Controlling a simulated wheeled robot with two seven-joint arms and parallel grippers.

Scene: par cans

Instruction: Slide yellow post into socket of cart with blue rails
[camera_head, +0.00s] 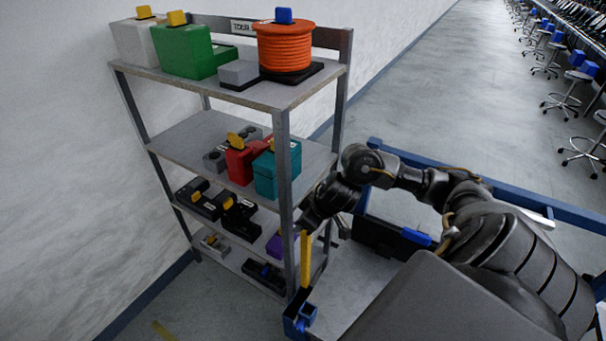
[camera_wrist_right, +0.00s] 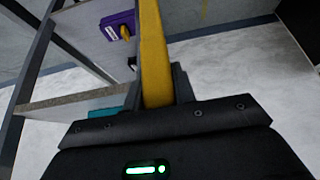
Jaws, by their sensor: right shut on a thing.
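The yellow post (camera_head: 305,262) stands near upright in the head view, its lower end right at the blue socket (camera_head: 292,326) on the cart's corner. I cannot tell whether the end is inside the socket or just above or in front of it. My right gripper (camera_head: 308,230) is shut on the post's upper part. In the right wrist view the post (camera_wrist_right: 152,50) runs up from between the fingers (camera_wrist_right: 160,90). The cart with blue rails (camera_head: 480,185) lies behind and under my right arm. My left gripper is out of view.
A grey metal shelf (camera_head: 215,83) stands close left of the post, loaded with several boxes and an orange cable reel (camera_head: 285,47). Its front upright is very near the post. A purple box (camera_wrist_right: 117,32) shows on a low shelf. Open floor (camera_head: 450,80) lies beyond the cart.

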